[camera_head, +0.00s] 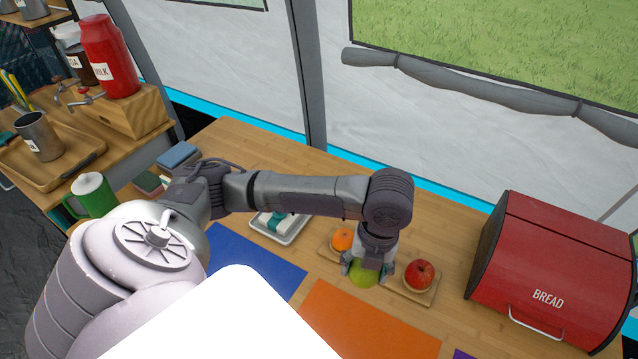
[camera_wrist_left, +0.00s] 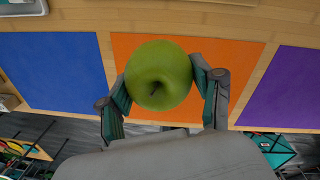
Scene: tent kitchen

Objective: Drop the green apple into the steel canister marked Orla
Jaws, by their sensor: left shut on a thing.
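The green apple (camera_head: 363,276) is between the fingers of my left gripper (camera_head: 367,268), by the fruit board. My left gripper (camera_wrist_left: 161,90) is shut on the apple (camera_wrist_left: 160,72), which also shows in the left wrist view with a finger on each side. I cannot tell how high it is held. A steel canister (camera_head: 38,137) with a white label stands upright on a wooden tray at the far left; its label is too small to read. Another steel canister (camera_head: 33,8) is on the shelf at the top left. My right gripper is out of view.
An orange (camera_head: 343,239) and a red apple (camera_head: 419,275) lie beside the gripper. A red bread box (camera_head: 555,270) stands at right. A green mug (camera_head: 93,194), a wooden stand (camera_head: 125,112) and a red milk container (camera_head: 108,60) are at left. Coloured mats lie in front.

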